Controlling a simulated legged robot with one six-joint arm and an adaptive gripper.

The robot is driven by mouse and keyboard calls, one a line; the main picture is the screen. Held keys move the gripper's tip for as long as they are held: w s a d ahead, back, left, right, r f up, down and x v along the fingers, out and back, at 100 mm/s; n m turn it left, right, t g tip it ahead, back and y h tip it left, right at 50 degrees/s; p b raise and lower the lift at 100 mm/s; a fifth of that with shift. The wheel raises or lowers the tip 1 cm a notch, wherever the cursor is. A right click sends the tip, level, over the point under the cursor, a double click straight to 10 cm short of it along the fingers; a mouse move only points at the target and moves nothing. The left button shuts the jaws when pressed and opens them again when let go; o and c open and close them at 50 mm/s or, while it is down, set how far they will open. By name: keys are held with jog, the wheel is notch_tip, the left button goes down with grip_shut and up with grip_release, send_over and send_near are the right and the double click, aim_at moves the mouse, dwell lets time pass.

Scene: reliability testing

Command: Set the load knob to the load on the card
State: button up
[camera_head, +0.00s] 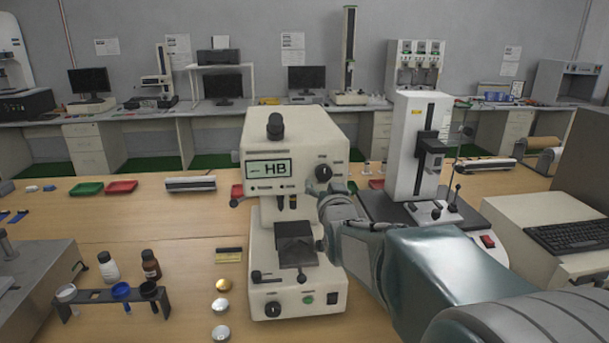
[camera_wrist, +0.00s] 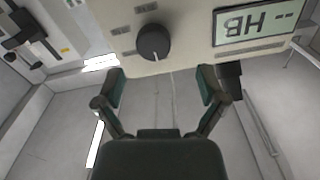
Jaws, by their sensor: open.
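A cream hardness tester (camera_head: 293,135) stands on the wooden bench, its display (camera_head: 270,169) reading "HB". A round black knob (camera_head: 323,172) sits right of the display; a second dark knob (camera_head: 273,309) is on the base front. I see no label telling which is the load knob. My gripper (camera_head: 322,190) is close to the upper knob. In the wrist view, the picture is inverted; my gripper (camera_wrist: 162,78) is open and empty, with the knob (camera_wrist: 153,42) just beyond and between the fingertips, apparently not touched. The display (camera_wrist: 255,22) is to the right. I cannot make out a load card.
A rack with small cups (camera_head: 112,294) and two bottles stand left of the tester. Metal discs (camera_head: 221,306) and a yellow-and-black strip (camera_head: 229,255) lie beside it. A taller white instrument (camera_head: 420,145) stands close on the right, near my arm.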

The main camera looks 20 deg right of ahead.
aim_at(324, 175)
jog(key=x, duration=0.2)
jog(key=d+x, duration=0.1)
jog(key=x, duration=0.2)
jog(key=shift+d+f, duration=0.1)
jog(key=shift+w+d, duration=0.1)
jog(key=shift+w, duration=0.4)
jog(key=shift+a, duration=0.35)
jog(key=shift+c, duration=0.3)
jog(key=shift+d, duration=0.15)
jog(key=c, duration=1.1)
